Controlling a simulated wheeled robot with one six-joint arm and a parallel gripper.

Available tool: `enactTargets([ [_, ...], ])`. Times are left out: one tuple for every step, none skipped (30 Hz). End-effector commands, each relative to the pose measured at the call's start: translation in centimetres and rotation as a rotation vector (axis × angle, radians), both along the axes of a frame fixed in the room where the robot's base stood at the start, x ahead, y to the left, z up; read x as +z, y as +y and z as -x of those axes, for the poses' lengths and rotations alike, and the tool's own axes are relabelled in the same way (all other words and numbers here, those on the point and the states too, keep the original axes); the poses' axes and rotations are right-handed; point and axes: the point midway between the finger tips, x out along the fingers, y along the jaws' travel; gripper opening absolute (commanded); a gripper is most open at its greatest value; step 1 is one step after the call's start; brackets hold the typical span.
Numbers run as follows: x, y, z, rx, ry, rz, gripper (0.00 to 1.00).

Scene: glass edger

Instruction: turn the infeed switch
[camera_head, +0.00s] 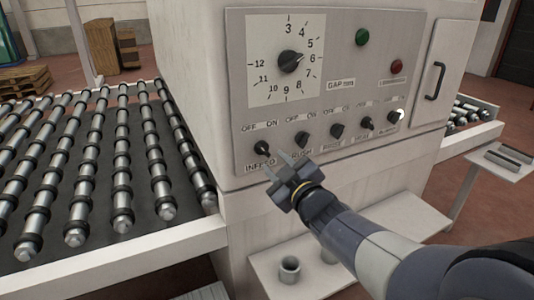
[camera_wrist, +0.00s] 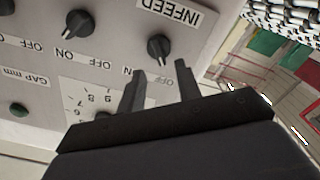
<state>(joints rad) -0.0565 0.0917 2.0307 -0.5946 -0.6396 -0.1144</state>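The infeed switch is a black rotary knob (camera_head: 262,148) at the lower left of the control panel, with OFF and ON above it and an INFEED label below. In the wrist view, which is upside down, the knob (camera_wrist: 160,46) stands just beyond my fingertips, its white mark toward the OFF/ON side; which word it favours I cannot tell. My gripper (camera_head: 279,164) is close in front of the panel, just below and right of the knob in the head view. Its two fingers (camera_wrist: 160,70) are spread and empty, apart from the knob.
More black switches stand in a row to the right, the nearest being the brush switch (camera_head: 302,140). Above are a gap dial (camera_head: 290,61), a green button (camera_head: 362,37) and a red button (camera_head: 397,66). A roller conveyor (camera_head: 120,190) lies left; a shelf with metal cups (camera_head: 289,268) is below.

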Motion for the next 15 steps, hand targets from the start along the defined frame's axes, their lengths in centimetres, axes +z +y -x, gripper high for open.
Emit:
enactTargets([
  [0.0,0.4,-0.9,0.002,0.002,-0.001,0.33],
  [0.0,0.6,-1.3,0.001,0.003,-0.001,0.33],
  [0.0,0.8,-1.9,0.002,0.001,0.000,0.33],
  [0.0,1.0,-2.3,0.001,0.003,-0.001,0.33],
  [0.0,1.1,-2.6,0.000,0.003,-0.001,0.33],
  [0.1,1.3,-3.1,0.000,0.002,0.000,0.33],
  [0.0,1.4,-3.4,0.000,0.001,0.001,0.33],
  [0.0,1.5,-3.6,0.000,0.002,0.000,0.33],
  [0.0,1.6,-3.9,-0.001,0.001,-0.001,0.33],
  [0.0,1.7,-4.1,-0.001,0.001,-0.001,0.33],
  [0.0,1.8,-4.3,-0.001,0.002,-0.002,0.33],
  [0.0,1.9,-4.5,-0.001,0.002,-0.001,0.33],
  [0.0,1.9,-4.6,-0.001,0.002,0.000,0.33],
  [0.0,1.9,-4.6,-0.001,0.002,0.000,0.33],
  [0.0,2.0,-4.7,-0.001,0.002,0.000,0.33],
])
